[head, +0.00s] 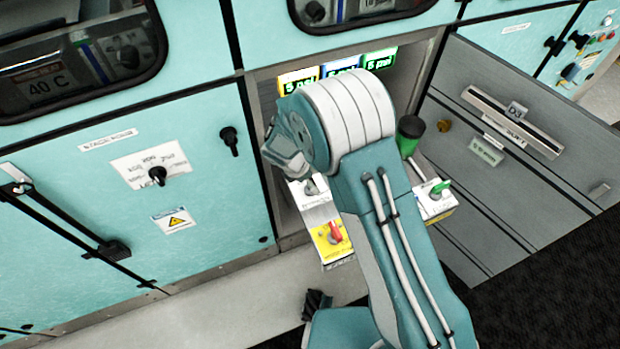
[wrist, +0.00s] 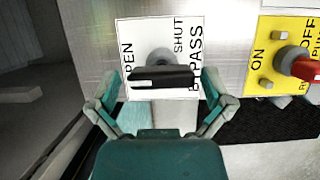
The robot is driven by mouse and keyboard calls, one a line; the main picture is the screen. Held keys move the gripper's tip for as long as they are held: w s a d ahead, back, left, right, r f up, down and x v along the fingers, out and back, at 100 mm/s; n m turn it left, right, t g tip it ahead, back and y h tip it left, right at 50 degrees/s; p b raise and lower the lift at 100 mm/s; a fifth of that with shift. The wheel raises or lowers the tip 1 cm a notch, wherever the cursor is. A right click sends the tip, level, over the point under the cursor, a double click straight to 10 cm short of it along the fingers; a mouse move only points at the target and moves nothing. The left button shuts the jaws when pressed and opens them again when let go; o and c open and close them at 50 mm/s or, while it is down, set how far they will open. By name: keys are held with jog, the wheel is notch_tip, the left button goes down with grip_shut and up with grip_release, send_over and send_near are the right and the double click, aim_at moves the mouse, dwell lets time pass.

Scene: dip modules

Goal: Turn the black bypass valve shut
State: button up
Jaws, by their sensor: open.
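The black bypass valve handle (wrist: 162,78) shows in the wrist view as a dark bar lying crosswise on a grey round stem. A white line on the bar runs toward its left end, on the OPEN side of the white label (wrist: 135,35); SHUT is printed at the upper right. My gripper (wrist: 161,84) is open, its two fingers at either end of the handle, with small gaps visible. I cannot tell whether a finger touches it. In the head view my arm hides the handle and fingertips; a white panel (head: 309,203) shows beneath the arm.
A red switch (wrist: 300,64) on a yellow ON/OFF label is just right of the valve; it also shows in the head view (head: 331,233). A green-handled valve (head: 438,189) and a dark green cylinder (head: 410,130) are right of my arm. An open grey door (head: 530,190) bounds the right.

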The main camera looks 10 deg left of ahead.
jog(key=c, duration=1)
jog(key=shift+o, duration=0.2)
jog(key=m+g, duration=0.1)
jog(key=m, duration=0.3)
jog(key=shift+g, duration=0.4)
jog(key=m, duration=0.2)
jog(key=m+g, duration=0.1)
jog(key=m, duration=0.2)
jog(key=shift+g+h, duration=0.3)
jog(key=m+g, duration=0.1)
jog(key=m, duration=0.3)
jog(key=shift+m+g, duration=0.3)
jog(key=shift+g, duration=0.1)
jog(key=shift+m+g+y, duration=0.6)
jog(key=shift+m+y, duration=0.3)
jog(key=shift+m, duration=1.3)
